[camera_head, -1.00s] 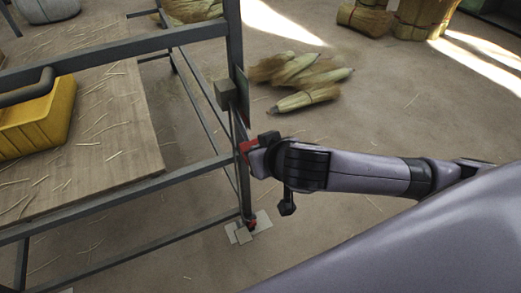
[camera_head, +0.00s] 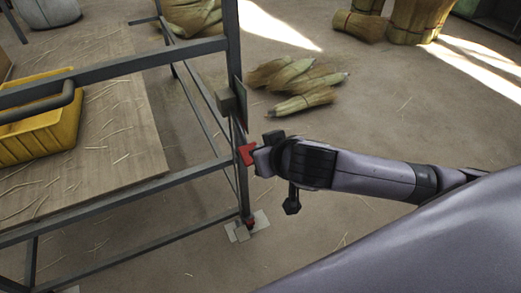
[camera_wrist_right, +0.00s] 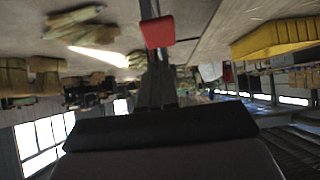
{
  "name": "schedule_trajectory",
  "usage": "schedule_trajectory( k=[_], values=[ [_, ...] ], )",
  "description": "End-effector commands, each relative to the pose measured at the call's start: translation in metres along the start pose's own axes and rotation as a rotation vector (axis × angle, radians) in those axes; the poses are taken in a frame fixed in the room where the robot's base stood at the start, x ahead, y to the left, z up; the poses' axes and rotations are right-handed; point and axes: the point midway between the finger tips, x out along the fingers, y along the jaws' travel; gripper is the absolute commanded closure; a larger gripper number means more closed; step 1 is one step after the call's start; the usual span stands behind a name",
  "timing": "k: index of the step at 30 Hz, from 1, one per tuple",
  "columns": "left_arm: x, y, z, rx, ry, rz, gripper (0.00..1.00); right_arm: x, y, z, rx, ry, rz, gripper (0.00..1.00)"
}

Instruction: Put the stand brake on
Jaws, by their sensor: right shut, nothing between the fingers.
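The dark metal stand (camera_head: 234,60) rises left of my right arm, with a grey block (camera_head: 230,102) on its upright. A red piece (camera_head: 247,154) shows by the upright, right at the tip of my right gripper (camera_head: 258,159). In the right wrist view a red block (camera_wrist_right: 157,31) sits ahead of the dark fingers (camera_wrist_right: 155,85). I cannot tell if the gripper touches it. My right gripper is shut with nothing held. A small red part (camera_head: 250,222) is at the foot of the upright. My left gripper is out of view.
A yellow bin (camera_head: 35,140) stands on the straw-strewn wooden board (camera_head: 125,150) at the left. Straw bundles (camera_head: 300,88) lie on the floor behind the upright.

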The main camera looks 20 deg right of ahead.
Motion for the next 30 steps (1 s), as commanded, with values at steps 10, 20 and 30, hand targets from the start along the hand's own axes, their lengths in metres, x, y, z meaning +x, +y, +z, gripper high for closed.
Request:
schedule_trajectory(
  k=[10, 20, 30],
  values=[
    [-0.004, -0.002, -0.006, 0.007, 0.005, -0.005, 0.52, -0.059, 0.000, 0.004, -0.001, 0.002, 0.001, 1.00],
    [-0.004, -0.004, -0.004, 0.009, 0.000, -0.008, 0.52, -0.078, 0.001, 0.005, 0.000, 0.003, 0.003, 1.00],
    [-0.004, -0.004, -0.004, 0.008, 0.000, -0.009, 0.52, -0.077, 0.001, 0.005, 0.000, 0.003, 0.003, 1.00]
  ],
)
